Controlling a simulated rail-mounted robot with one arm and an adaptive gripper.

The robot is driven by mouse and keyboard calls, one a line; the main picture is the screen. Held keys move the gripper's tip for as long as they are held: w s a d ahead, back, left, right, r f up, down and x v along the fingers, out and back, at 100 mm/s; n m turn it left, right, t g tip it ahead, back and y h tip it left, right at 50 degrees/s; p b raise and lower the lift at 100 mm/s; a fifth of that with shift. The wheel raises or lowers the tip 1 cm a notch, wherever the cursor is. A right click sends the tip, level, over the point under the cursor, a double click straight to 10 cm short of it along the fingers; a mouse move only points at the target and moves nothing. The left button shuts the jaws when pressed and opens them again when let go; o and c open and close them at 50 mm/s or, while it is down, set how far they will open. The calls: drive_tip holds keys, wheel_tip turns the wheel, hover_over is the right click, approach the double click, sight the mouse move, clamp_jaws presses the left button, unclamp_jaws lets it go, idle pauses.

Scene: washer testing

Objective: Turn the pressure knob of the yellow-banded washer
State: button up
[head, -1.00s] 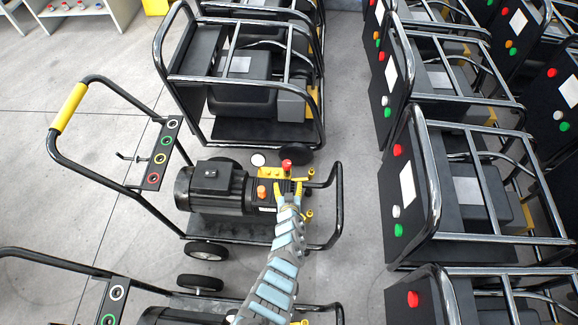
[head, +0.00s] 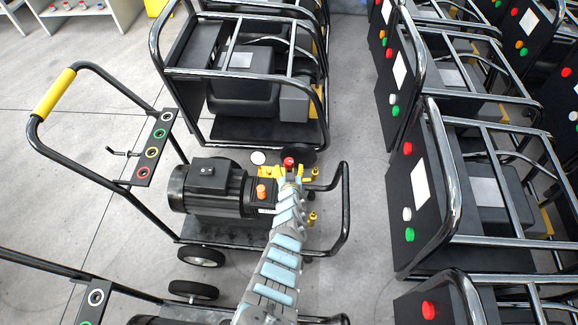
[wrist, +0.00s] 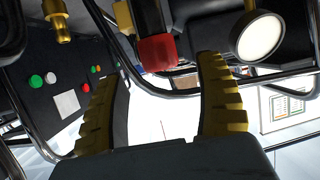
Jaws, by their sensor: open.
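The yellow-banded washer has a yellow sleeve (head: 58,92) on its black handle and a dark motor and pump (head: 210,185) on a low frame. A red knob (head: 289,162) stands on its pump end; it shows large in the wrist view (wrist: 157,52). An orange cap (head: 264,192) sits nearer the motor. My gripper (head: 284,174) is at the pump end, close beside the red knob. In the wrist view its yellow fingers (wrist: 160,75) are spread wide, with the knob in line with the gap between their tips. I cannot tell whether either finger touches it.
A round white-faced gauge (wrist: 258,38) is close to the right finger; it shows in the head view (head: 258,157). A brass fitting (wrist: 58,20) is at upper left. Framed machines with button panels (head: 418,185) stand right, another (head: 240,75) behind. Floor is clear at left.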

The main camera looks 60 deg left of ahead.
sight(289, 166)
drive_tip(key=shift+b+x, duration=2.05)
drive_tip(key=shift+b, duration=0.05)
drive_tip(key=shift+w+a+f, duration=0.1)
drive_tip(key=shift+a, duration=0.05)
drive_tip(key=shift+a, duration=0.1)
drive_tip(key=shift+c, duration=0.2)
drive_tip(key=c, duration=1.1)
